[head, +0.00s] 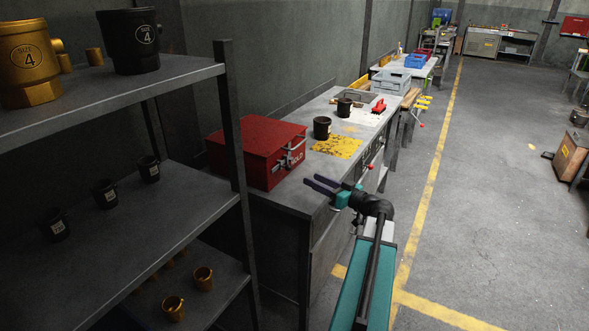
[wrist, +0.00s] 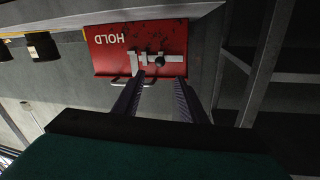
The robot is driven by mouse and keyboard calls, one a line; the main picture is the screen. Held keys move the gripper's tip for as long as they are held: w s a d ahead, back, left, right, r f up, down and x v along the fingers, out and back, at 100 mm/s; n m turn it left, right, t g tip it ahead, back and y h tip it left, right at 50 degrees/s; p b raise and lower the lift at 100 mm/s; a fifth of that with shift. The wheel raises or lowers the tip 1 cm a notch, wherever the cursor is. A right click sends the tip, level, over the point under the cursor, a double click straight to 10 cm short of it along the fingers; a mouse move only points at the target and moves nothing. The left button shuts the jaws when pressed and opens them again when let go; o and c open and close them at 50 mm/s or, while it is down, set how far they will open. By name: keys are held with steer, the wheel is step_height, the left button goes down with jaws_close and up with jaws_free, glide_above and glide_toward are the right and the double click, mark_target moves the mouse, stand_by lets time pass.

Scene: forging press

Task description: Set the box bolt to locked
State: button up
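The red box (head: 258,150) stands on the workbench with its lid shut. Its front, lettered HOLD, also shows upside down in the wrist view (wrist: 106,58). The pale metal box bolt (head: 291,156) is on this front. In the wrist view the bolt (wrist: 174,56) has a dark round knob (wrist: 160,61) and lies beside a light plate and a bar handle. I cannot tell whether it is locked. My gripper (head: 311,180) is open and empty, in front of the box and apart from it. In the wrist view its fingertips (wrist: 161,80) point at the bolt area.
The workbench (head: 289,194) carries dark cups (head: 322,128) and a worn yellow patch (head: 337,147) right of the box. A dark shelf rack (head: 185,205) with mugs stands close on the left. Open floor (head: 490,200) lies to the right.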

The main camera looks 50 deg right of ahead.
steer(key=w+p, duration=0.1)
steer(key=w, duration=0.4)
steer(key=w+p, duration=0.2)
steer(key=w, duration=0.3)
steer(key=shift+w+a, duration=0.2)
steer(key=shift+w, duration=0.15)
jaws_close()
